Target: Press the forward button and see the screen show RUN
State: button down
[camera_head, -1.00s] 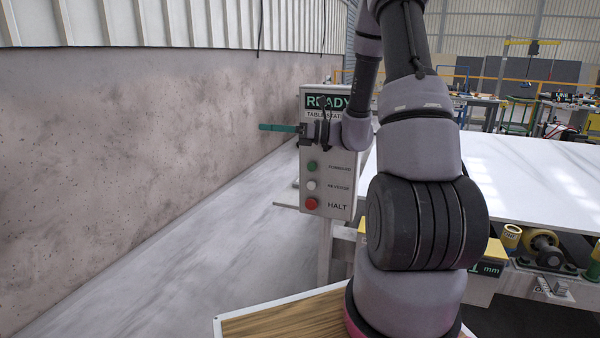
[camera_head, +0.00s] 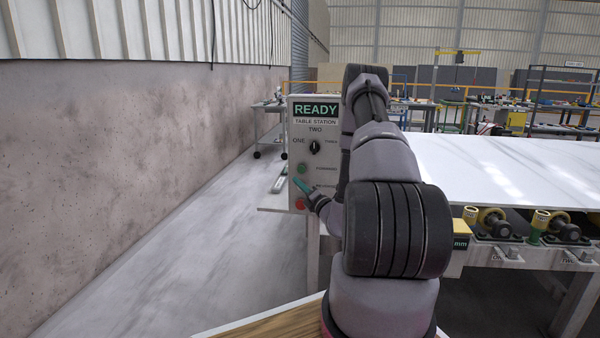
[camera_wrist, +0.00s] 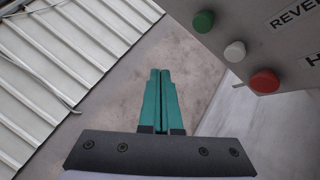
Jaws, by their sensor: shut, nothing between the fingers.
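The grey control panel (camera_head: 299,138) stands upright at the near left end of the table, its screen (camera_head: 315,109) reading READY. Below the label TABLE STATION is a black selector knob (camera_head: 315,147) between ONE and TWO. The green forward button (camera_head: 302,168) shows just above my gripper (camera_head: 297,181), with the red HALT button (camera_head: 299,204) below. The white reverse button is hidden in the head view. In the wrist view the green button (camera_wrist: 204,21), white button (camera_wrist: 234,51) and red button (camera_wrist: 264,81) lie right of my shut, empty gripper (camera_wrist: 160,72), apart from it.
The white slab table (camera_head: 490,165) runs to the right of the panel, with rollers (camera_head: 492,222) along its front edge. A concrete wall (camera_head: 130,150) stands on the left. The floor (camera_head: 170,260) between them is clear.

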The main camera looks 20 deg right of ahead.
aim_at(299, 168)
jog(key=shift+w+d, duration=0.8)
jog(key=shift+w, duration=0.45)
jog(key=shift+w+d, duration=0.85)
jog(key=shift+w, duration=0.35)
jog(key=shift+w+d, duration=0.8)
jog(key=shift+w, duration=0.45)
jog(key=shift+w+d, duration=0.2)
jog(key=shift+w, duration=0.15)
jog(key=shift+w+d, duration=0.35)
jog(key=shift+w, duration=0.1)
jog(key=shift+s, duration=0.1)
dwell(0.4)
jog(key=shift+s+a, duration=0.6)
jog(key=shift+s, duration=0.15)
jog(key=shift+s+a, duration=0.7)
jog(key=shift+s, duration=0.35)
jog(key=shift+s+a, duration=0.7)
jog(key=shift+s, duration=0.3)
